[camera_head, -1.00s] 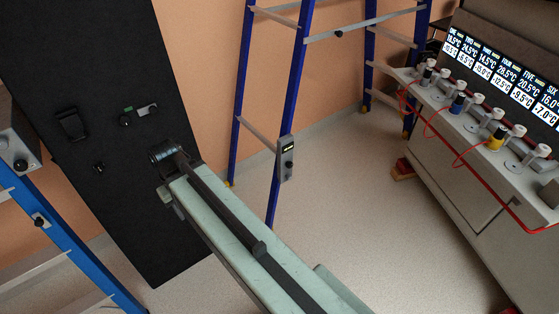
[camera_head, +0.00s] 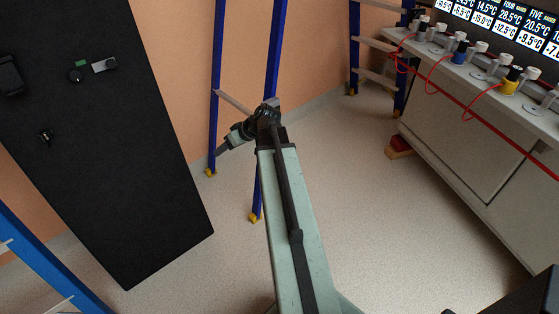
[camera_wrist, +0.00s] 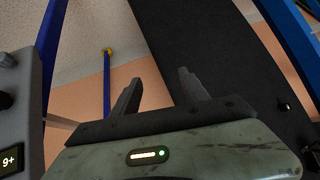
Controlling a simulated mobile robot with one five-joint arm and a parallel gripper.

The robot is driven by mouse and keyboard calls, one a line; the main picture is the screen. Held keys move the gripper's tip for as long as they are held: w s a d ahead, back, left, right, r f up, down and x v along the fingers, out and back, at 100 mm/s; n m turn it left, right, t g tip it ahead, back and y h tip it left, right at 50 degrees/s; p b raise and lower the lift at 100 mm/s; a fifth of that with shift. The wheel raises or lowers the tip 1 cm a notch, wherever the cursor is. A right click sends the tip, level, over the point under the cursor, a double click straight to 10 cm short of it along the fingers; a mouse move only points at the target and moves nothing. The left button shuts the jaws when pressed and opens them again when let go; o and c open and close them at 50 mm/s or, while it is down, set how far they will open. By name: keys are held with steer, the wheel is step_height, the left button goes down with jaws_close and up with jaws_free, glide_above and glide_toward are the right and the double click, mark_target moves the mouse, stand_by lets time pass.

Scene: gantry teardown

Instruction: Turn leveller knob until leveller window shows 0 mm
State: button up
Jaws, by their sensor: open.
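A grey box, which appears to be the leveller, fills the left edge of the wrist view (camera_wrist: 22,105). The box lies left of the fingers, and I see no contact. In the head view my arm's end covers the ladder leg where the box was, so the box cannot be made out.
A tall black panel (camera_head: 100,190) with small controls stands at left, with a blue ladder (camera_head: 45,265) below it. Another blue ladder (camera_head: 217,60) stands beyond my arm. A grey bench (camera_head: 470,165) with red cables is at right. Floor between is clear.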

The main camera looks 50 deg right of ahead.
steer(key=s+d+f+t+h+b, duration=0.1)
steer(key=s+d+f+t+b, duration=0.2)
steer(key=d, duration=0.6)
steer(key=s+d+f+m+t+h+b, duration=0.1)
steer(key=s+d+h+b, duration=0.2)
steer(key=d, duration=0.5)
steer(key=s+d+f+t+b, duration=0.25)
steer(key=d+b, duration=0.25)
steer(key=d, duration=0.4)
steer(key=b+x, duration=0.2)
steer(key=x, duration=0.5)
steer(key=shift+w+f+g, duration=0.2)
steer(key=shift+w+g, duration=0.1)
steer(key=shift+g, duration=0.05)
jaws_close()
